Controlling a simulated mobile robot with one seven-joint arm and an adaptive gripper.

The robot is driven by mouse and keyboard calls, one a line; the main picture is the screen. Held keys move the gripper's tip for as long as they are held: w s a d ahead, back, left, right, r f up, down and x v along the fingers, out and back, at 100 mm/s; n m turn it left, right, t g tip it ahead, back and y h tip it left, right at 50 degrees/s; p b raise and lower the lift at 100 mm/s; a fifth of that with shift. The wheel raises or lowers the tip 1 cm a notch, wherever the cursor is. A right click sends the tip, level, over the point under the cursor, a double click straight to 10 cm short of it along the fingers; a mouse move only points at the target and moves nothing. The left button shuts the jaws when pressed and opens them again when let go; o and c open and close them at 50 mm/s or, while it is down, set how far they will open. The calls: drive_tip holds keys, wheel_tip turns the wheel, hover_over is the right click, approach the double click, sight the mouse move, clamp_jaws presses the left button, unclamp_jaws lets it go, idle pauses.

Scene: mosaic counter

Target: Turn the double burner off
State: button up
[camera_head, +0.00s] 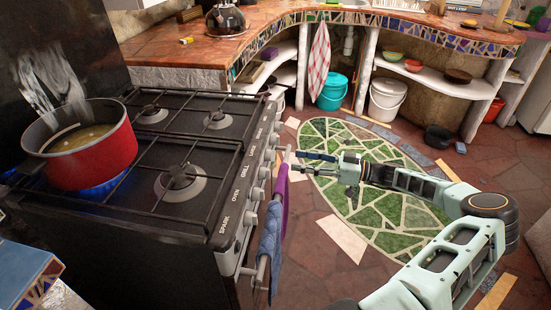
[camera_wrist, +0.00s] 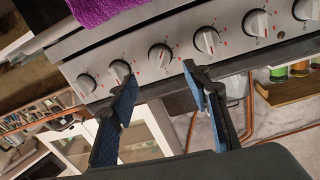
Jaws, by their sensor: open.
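The black stove (camera_head: 140,205) stands at the left in the head view, with a row of pale knobs along its front panel (camera_head: 245,205). Blue flame (camera_head: 102,188) burns under the red pot (camera_head: 105,160). My gripper (camera_head: 294,161) is in front of the panel, fingers pointing at it. In the wrist view my gripper (camera_wrist: 160,74) is open and empty, and one knob (camera_wrist: 160,56) shows between its fingertips. Another knob (camera_wrist: 119,71) is by the left finger and one (camera_wrist: 206,40) by the right. Contact cannot be told. The panel labels are too small to match the double burner's knob surely.
A purple towel (camera_head: 281,188) and a blue quilted mitt (camera_head: 270,240) hang at the stove's front; purple cloth (camera_wrist: 105,10) shows in the wrist view. A kettle (camera_head: 225,20) stands on the counter behind.

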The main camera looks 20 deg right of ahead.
sight(271, 156)
drive_tip(key=x, duration=0.8)
drive_tip(key=shift+a, duration=0.1)
drive_tip(key=c, duration=1.2)
drive_tip(key=shift+o, duration=0.2)
